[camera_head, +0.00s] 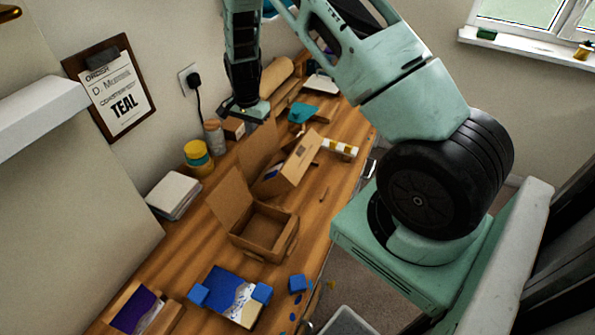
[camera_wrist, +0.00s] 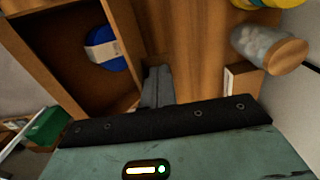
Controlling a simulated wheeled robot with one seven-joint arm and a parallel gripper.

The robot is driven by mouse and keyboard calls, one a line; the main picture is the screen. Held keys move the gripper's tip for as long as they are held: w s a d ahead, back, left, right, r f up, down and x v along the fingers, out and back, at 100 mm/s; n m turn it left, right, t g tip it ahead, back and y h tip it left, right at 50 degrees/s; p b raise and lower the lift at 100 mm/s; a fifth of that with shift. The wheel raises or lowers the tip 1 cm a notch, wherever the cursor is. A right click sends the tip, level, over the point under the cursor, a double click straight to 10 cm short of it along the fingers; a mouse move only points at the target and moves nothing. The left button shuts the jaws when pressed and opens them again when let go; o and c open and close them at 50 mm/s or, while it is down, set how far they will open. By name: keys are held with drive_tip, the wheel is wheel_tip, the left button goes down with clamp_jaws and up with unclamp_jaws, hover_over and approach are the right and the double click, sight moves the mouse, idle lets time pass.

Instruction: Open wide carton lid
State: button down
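Two brown cartons stand on the wooden bench in the head view; which one the task calls wide is not marked. The nearer carton (camera_head: 262,246) is open, its lid (camera_head: 229,196) tilted up and back. The farther carton (camera_head: 298,161) has an upright flap (camera_head: 259,148) and a bit of blue inside. In the wrist view, an open carton (camera_wrist: 123,45) with a blue roll (camera_wrist: 104,48) inside lies beside my fingers. My gripper (camera_head: 246,108) is above the bench, behind the farther carton. Its fingers (camera_wrist: 157,86) look closed together, with nothing visible between them.
White pads (camera_head: 174,194) lie left of the cartons. A blue-and-white packet (camera_head: 232,294) and blue blocks (camera_head: 297,283) lie nearer.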

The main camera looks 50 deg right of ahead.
wheel_tip(320, 180, up, 9)
drive_tip(key=p, duration=0.6)
idle(1.0)
drive_tip(key=s+a+r+n+y+b, duration=0.1)
drive_tip(key=s+a+r+n+b, duration=0.2)
drive_tip(key=a, duration=0.4)
drive_tip(key=s+a+r+n+b, duration=0.1)
drive_tip(key=s+a+r+n, duration=0.1)
drive_tip(key=s+a+n, duration=0.45)
drive_tip(key=s+a+r+n+y+b, duration=0.1)
drive_tip(key=s+a+r+b, duration=0.15)
drive_tip(key=a, duration=0.65)
drive_tip(key=s+a+n+b, duration=0.2)
drive_tip(key=s+n, duration=0.3)
drive_tip(key=s, duration=0.6)
drive_tip(key=s+a+n+h+b, duration=0.1)
drive_tip(key=s+a+n+b, duration=0.1)
drive_tip(key=s+n, duration=0.4)
drive_tip(key=s+a, duration=0.1)
drive_tip(key=s, duration=0.3)
drive_tip(key=shift+s+r, duration=0.15)
drive_tip(key=shift+s, duration=0.2)
